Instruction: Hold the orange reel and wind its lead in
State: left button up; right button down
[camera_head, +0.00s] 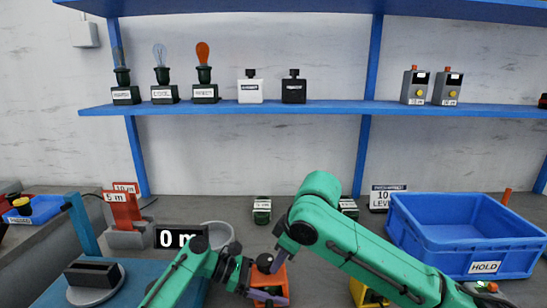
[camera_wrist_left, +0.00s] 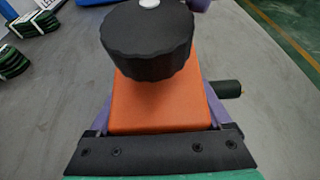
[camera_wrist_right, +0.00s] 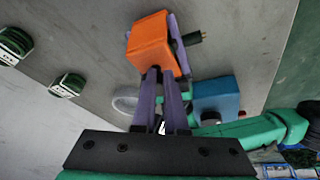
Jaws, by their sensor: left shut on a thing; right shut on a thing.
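The orange reel (camera_head: 281,279) is a small block, low in the middle of the head view. In the left wrist view its orange body (camera_wrist_left: 160,105) lies between the purple fingers of my left gripper (camera_wrist_left: 158,112), shut on it. A ribbed black knob (camera_wrist_left: 147,42) sits on the reel. A short dark lead end (camera_wrist_left: 228,88) sticks out at the side. My right gripper (camera_wrist_right: 161,72) is shut, its fingertips close together at the edge of the orange reel (camera_wrist_right: 151,43). The exact part between them is hidden. A display (camera_head: 180,237) reads 0 m.
A blue bin (camera_head: 465,225) marked HOLD stands at the right. A yellow thing (camera_head: 367,296) is partly behind my right arm. Red cards (camera_head: 123,208) marked 5 m and 10 m stand left. A grey bowl (camera_head: 218,233) is behind my left arm. Shelves hold bulbs and boxes.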

pick_arm(q)
jog(key=shift+s+d+f, duration=0.1)
jog(key=shift+s+d, duration=0.05)
jog(key=shift+d, duration=0.05)
pick_arm(e)
jog(key=shift+s+a, duration=0.15)
jog(key=shift+a, duration=0.05)
jog(key=shift+s+d, duration=0.15)
jog(key=shift+d, duration=0.1)
jog(key=shift+r, duration=0.3)
pick_arm(q)
jog(key=shift+a, duration=0.15)
pick_arm(e)
notch_tip(320, 180, up, 6)
jog(key=shift+a+f, duration=0.15)
jog(key=shift+f, duration=0.1)
pick_arm(q)
jog(key=o, duration=1.1)
jog(key=shift+o, duration=0.2)
jog(key=shift+w, duration=0.2)
pick_arm(e)
jog(key=shift+f, duration=0.1)
